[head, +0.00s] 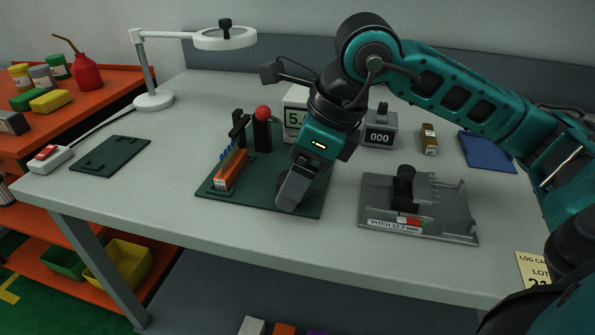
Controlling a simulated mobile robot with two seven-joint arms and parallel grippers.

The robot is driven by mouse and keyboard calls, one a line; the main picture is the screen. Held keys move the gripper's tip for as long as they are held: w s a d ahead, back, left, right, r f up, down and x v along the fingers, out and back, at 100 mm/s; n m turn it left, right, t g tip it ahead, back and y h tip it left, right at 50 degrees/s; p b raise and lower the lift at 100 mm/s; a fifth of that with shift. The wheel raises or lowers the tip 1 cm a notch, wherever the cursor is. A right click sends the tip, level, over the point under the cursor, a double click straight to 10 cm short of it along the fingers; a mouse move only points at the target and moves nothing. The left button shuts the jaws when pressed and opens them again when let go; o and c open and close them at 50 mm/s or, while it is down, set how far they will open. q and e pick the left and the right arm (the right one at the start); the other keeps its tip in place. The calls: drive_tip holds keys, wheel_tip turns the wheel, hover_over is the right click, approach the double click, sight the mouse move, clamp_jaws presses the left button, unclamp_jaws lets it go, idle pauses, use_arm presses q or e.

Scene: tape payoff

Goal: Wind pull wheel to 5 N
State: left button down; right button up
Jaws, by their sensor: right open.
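A dark green plate (225,193) lies on the table's left-middle. On it stand an orange block with a label (231,174) and a row of blue pieces, and a dark post with a red ball (263,113) on top. Behind, a white box with a display (294,125) reads "5." with the rest hidden by my right arm. My right gripper (287,207) points down over the right part of the green plate, with its jaws open. I cannot make out the pull wheel; my gripper and wrist hide that part of the plate. My left gripper is out of view.
A grey fixture labelled "PITCH 12.7 mm" (450,224) stands to the right. Behind it are a counter reading "000" (380,131), a small brown block (429,139) and a blue mat (486,151). A white lamp (153,101) stands at back left.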

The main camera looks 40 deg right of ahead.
drive_tip(key=p+v, duration=0.2)
drive_tip(key=v, duration=1.1)
drive_tip(key=shift+p, duration=0.4)
